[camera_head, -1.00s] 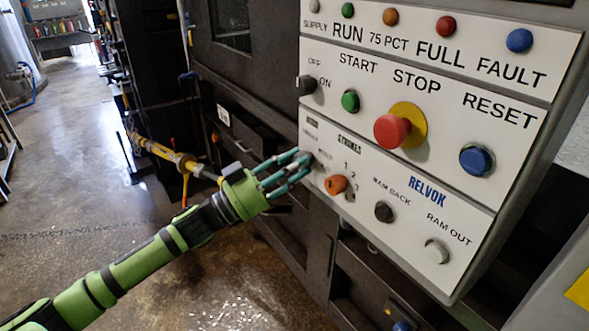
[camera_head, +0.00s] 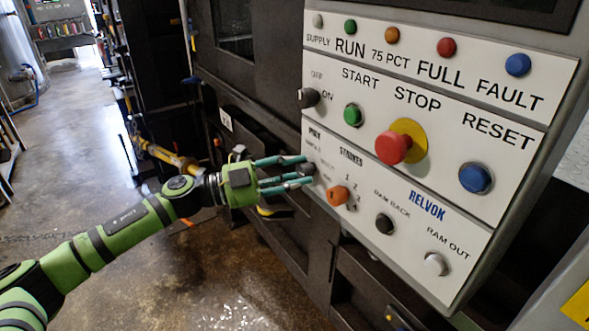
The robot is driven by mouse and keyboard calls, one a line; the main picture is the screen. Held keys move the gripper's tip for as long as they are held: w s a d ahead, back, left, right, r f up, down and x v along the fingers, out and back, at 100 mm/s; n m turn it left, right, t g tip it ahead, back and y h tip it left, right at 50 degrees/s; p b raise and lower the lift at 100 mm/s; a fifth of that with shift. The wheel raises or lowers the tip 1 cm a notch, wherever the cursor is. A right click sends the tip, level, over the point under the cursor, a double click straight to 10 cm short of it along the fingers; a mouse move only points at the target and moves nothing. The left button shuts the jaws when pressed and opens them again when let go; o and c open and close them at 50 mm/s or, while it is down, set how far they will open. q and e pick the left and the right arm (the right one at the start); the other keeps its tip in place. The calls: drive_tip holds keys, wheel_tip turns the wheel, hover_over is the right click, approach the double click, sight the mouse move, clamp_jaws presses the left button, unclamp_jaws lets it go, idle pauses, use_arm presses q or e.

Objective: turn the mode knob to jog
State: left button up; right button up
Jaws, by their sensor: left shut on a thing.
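The mode knob (camera_head: 308,169) is a small dark knob at the lower left of the white control panel (camera_head: 415,180). The small lettering around it is blurred and partly covered, so I cannot read which position it points to. My left gripper (camera_head: 303,171) reaches in from the left with its teal fingers level. It is shut on the mode knob, and the fingertips hide part of it. My right gripper is not in view.
An orange selector knob (camera_head: 338,195) sits close to the right of my fingertips. The black RAM BACK button (camera_head: 384,223) and red STOP mushroom (camera_head: 394,148) are farther right. A dark OFF/ON switch (camera_head: 308,97) is above. Open floor (camera_head: 90,180) lies left.

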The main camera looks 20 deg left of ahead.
use_arm(q)
drive_tip(key=shift+r+m+p, duration=0.35)
drive_tip(key=shift+r+m, duration=0.1)
drive_tip(key=shift+m, duration=0.55)
drive_tip(key=shift+y, duration=0.3)
drive_tip(key=o, duration=1.1)
drive_tip(key=shift+s+d+f, duration=0.1)
drive_tip(key=shift+s+d, duration=0.05)
drive_tip(key=shift+s, duration=0.05)
drive_tip(key=shift+f, duration=0.1)
